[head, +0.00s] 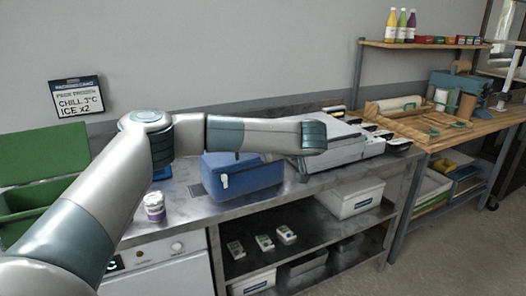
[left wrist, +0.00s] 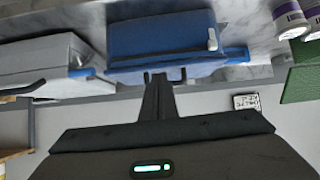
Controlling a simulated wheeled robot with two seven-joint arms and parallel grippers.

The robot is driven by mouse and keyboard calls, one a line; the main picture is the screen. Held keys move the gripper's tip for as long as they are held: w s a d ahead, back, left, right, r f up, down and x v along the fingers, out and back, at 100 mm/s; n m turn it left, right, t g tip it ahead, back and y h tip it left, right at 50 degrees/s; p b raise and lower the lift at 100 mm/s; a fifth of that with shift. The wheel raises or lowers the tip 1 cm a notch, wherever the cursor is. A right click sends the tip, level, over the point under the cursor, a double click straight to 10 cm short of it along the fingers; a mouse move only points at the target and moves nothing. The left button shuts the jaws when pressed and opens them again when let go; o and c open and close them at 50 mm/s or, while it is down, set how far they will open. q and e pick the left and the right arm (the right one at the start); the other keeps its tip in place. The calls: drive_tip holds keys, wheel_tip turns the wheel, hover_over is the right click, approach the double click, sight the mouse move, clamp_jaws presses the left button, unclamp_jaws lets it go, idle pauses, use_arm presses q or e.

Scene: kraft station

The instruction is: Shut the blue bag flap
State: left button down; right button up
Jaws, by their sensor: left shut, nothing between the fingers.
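The blue bag (head: 245,180) stands on the metal counter under my left forearm, which hides its top in the head view. A white latch shows on its front. In the left wrist view, which is upside down, the blue bag (left wrist: 160,38) lies just beyond the fingertips. A brighter blue piece (left wrist: 236,54) sticks out beside it; I cannot tell whether that is the flap. My left gripper (left wrist: 159,76) is shut and empty, its tips close to the bag's top edge; contact cannot be told. My right gripper is out of view.
A white and grey machine (head: 335,146) stands right of the bag. A purple-and-white jar (head: 154,207) stands on the counter to the left, and a green bin (head: 40,195) at far left. The wall with a sign (head: 77,97) is behind. Counter in front of the bag is clear.

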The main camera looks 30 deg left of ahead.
use_arm(q)
drive_tip(key=shift+s+d+f, duration=0.35)
drive_tip(key=shift+d+f, duration=0.05)
idle(0.4)
